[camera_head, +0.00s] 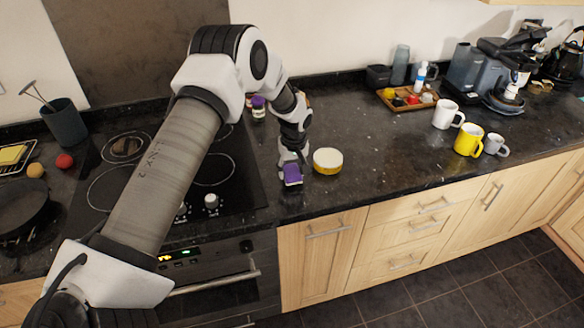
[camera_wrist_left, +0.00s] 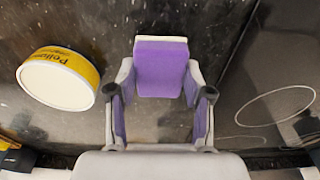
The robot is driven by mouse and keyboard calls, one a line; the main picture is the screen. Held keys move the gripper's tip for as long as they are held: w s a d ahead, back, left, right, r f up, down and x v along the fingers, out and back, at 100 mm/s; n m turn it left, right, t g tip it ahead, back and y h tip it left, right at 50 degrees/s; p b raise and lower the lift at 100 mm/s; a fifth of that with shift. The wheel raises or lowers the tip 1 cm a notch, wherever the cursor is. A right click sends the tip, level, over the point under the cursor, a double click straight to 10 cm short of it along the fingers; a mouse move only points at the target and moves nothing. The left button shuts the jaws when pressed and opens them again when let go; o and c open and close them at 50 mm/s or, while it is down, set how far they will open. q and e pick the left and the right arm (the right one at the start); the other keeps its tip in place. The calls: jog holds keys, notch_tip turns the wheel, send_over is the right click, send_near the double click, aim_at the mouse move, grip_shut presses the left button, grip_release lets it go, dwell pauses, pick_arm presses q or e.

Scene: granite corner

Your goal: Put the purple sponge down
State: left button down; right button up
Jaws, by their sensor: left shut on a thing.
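The purple sponge (camera_head: 292,175), with a pale layer on its far side, is at the end of my left arm. My left gripper (camera_head: 291,169) is shut on it, just over the dark granite counter (camera_head: 370,155) beside the hob. In the left wrist view the sponge (camera_wrist_left: 161,68) sits between the two fingertips of the left gripper (camera_wrist_left: 161,82). I cannot tell whether the sponge touches the counter. My right gripper is in neither view.
A round yellow and white tin (camera_head: 327,160) stands just right of the gripper, apart from it. The black hob (camera_head: 215,165) is to the left. A wooden tray (camera_head: 391,103), a white mug (camera_head: 445,114) and a yellow mug (camera_head: 467,142) stand farther right. Counter between is clear.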

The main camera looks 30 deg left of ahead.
pick_arm(q)
jog(key=shift+a+f, duration=0.1)
jog(key=shift+f, duration=0.45)
jog(key=shift+w+f, duration=0.1)
jog(key=shift+f, duration=0.25)
jog(key=shift+c, duration=2.4)
grip_release()
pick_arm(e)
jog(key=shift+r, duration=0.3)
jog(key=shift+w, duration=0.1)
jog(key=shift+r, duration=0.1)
